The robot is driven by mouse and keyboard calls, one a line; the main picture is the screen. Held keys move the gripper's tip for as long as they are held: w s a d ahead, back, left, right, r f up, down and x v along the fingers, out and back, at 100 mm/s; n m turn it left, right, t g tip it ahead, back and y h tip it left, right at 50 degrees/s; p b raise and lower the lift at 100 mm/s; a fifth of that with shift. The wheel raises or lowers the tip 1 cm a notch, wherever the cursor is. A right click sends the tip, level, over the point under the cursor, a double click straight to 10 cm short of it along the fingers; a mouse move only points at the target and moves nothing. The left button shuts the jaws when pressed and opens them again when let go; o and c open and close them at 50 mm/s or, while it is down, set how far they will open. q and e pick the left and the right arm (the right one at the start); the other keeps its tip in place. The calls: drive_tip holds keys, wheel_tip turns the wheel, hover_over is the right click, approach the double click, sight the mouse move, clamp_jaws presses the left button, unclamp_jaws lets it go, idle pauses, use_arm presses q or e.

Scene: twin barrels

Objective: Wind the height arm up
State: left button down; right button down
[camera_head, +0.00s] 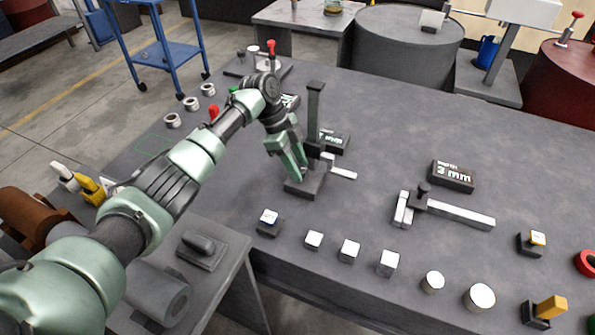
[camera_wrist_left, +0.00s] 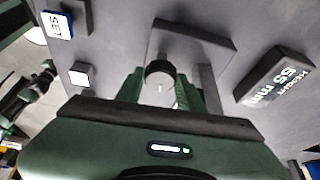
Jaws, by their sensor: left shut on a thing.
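The height gauge stands on the bench, with a dark upright post (camera_head: 315,105) on a dark base (camera_head: 305,187). Its light height arm (camera_head: 342,173) sticks out low to the right of the post. My left gripper (camera_head: 296,172) reaches down at the left side of the post. In the left wrist view its fingers (camera_wrist_left: 162,90) are shut around a round dark knob (camera_wrist_left: 159,70). The height display (camera_wrist_left: 275,77) reads 55 mm there; it is partly hidden behind the post in the head view (camera_head: 335,140). My right gripper is in neither view.
A block marked SET (camera_head: 269,216) and several white blocks and discs line the front edge. A sliding gauge (camera_head: 450,209) and another display (camera_head: 453,176) lie to the right. Small rings (camera_head: 190,103) stand behind my left arm. The bench's back right is clear.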

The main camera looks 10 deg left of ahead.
use_arm(q)
drive_tip(key=shift+m, duration=0.3)
idle(0.4)
drive_tip(key=c, duration=0.9)
unclamp_jaws()
drive_tip(key=shift+r, duration=0.1)
